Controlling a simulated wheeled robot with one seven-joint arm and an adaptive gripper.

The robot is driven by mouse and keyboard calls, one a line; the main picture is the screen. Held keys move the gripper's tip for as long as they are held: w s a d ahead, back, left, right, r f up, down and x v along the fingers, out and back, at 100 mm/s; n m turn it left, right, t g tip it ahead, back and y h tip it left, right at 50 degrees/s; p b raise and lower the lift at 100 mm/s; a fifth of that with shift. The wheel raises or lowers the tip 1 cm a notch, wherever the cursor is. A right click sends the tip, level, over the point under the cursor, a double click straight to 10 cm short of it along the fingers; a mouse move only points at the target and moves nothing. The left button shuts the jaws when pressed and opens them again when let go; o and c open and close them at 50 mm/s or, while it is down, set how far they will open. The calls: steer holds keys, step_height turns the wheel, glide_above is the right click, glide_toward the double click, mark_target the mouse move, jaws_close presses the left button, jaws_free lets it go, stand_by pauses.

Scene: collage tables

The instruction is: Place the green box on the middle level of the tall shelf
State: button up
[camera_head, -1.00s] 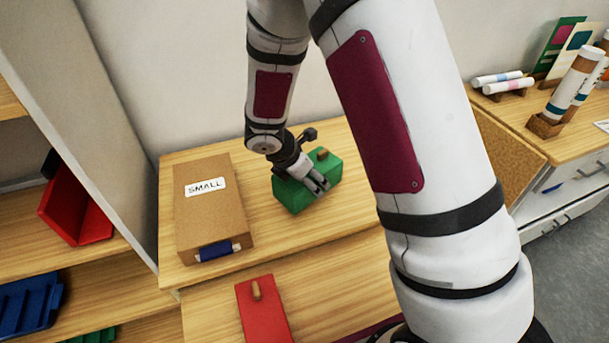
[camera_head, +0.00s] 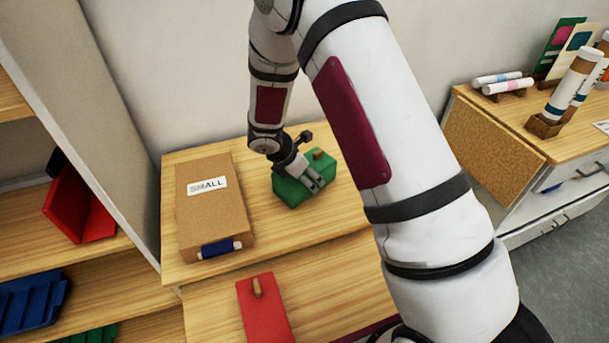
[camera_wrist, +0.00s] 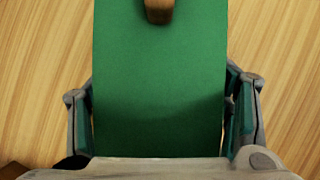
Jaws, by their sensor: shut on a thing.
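The green box (camera_head: 296,190) with a small wooden knob on top is at the upper wooden surface in the head view. My gripper (camera_head: 313,180) is shut on it from above. In the wrist view the green box (camera_wrist: 160,80) fills the middle, with a finger of my gripper (camera_wrist: 160,110) along each side. I cannot tell whether the box touches the surface below. A tall shelf (camera_head: 90,262) stands at the left, only partly in view; its levels hold red, blue and green bins.
A cardboard box labelled SMALL (camera_head: 211,215) lies just left of the green box. A red piece with a wooden knob (camera_head: 264,310) is on the lower surface in front. A side table (camera_head: 570,145) at the right holds rolled tubes. The shelf's side panel (camera_head: 125,150) stands upright at the left.

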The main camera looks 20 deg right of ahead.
steer(key=o, duration=1.3)
steer(key=shift+f, duration=0.1)
